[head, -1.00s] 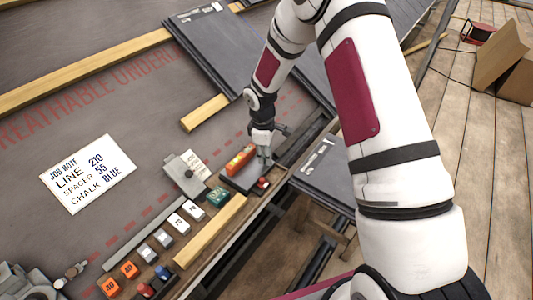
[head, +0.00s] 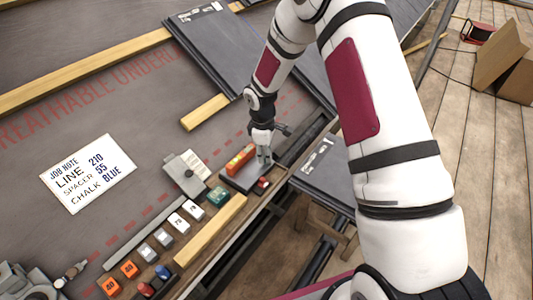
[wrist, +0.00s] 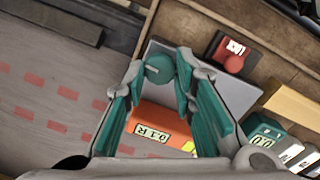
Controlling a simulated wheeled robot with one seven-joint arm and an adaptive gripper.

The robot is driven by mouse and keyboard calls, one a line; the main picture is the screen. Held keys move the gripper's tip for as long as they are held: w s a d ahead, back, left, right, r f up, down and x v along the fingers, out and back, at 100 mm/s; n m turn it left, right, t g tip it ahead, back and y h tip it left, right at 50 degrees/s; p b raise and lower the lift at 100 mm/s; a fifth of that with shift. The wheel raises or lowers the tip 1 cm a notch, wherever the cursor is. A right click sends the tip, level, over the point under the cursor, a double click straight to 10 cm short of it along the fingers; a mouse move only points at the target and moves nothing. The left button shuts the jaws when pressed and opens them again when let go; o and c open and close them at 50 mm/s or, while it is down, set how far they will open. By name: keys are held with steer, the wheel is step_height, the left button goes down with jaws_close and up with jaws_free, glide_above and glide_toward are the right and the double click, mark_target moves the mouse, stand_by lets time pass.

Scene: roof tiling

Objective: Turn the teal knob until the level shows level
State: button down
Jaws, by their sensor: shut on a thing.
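The teal knob (wrist: 158,68) is a round disc on a grey plate (wrist: 225,88) in the wrist view. My gripper (wrist: 157,66) has its teal fingers closed on the knob from both sides; in the head view my gripper (head: 264,160) is down at the plate. The orange-red level (wrist: 150,122) lies beside the knob, partly between and behind the fingers. Its small display appears to read "0.1 R", with a bit of yellow next to it. In the head view the level (head: 240,159) sits just left of my gripper, and the knob is hidden.
A red block with a round button (wrist: 234,60) stands beside the plate. A teal block (head: 218,196), pale spacer blocks (head: 179,223) and a wooden strip (head: 211,231) lie nearby. A grey box (head: 187,173) and the job note (head: 88,174) lie to the left.

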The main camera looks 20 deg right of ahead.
steer(key=shift+s+a+f, duration=0.1)
steer(key=shift+s+a, duration=0.05)
steer(key=shift+s, duration=0.1)
steer(key=c, duration=1.3)
jaws_free()
steer(key=shift+w, duration=0.1)
steer(key=shift+r, duration=0.25)
step_height(320, 180, up, 12)
steer(key=shift+a+f, duration=0.25)
steer(key=shift+a, duration=0.15)
